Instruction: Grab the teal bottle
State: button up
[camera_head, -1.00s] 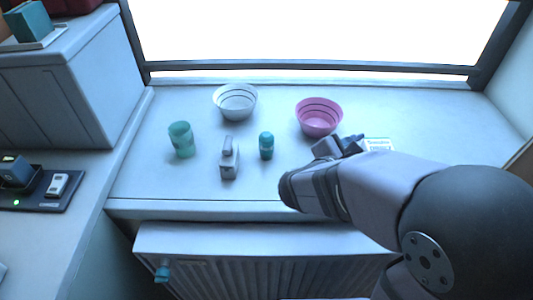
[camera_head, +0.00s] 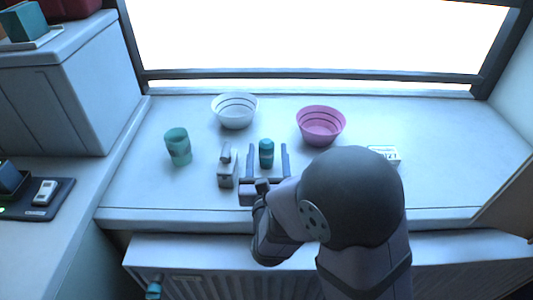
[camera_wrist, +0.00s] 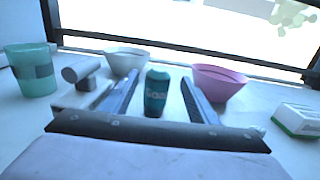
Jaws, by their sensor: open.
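The teal bottle (camera_head: 266,153) stands upright on the white ledge, in the middle of the head view. In the wrist view the open fingers of my gripper (camera_wrist: 158,90) flank the bottle, with a gap visible on both sides. I cannot tell how far the bottle sits between the fingertips.
A grey dispenser-like object (camera_head: 228,166) stands close left of my gripper. A green cup (camera_head: 178,147) is further left. A white bowl (camera_head: 234,111) and a pink bowl (camera_head: 321,126) stand behind. A small white box (camera_head: 384,154) lies right. The window frame (camera_head: 300,76) bounds the back.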

jog(key=shift+w+a+r+p, duration=0.1)
jog(key=shift+w+p, duration=0.45)
jog(key=shift+w, duration=1.3)
jog(key=shift+w+a+p, duration=0.1)
jog(key=shift+w+p, duration=0.4)
jog(key=shift+w, duration=1.3)
jog(key=shift+c, duration=0.2)
jog(key=c, duration=1.1)
jog(key=shift+c, duration=0.2)
jog(key=shift+r, duration=0.1)
notch_tip(320, 180, up, 10)
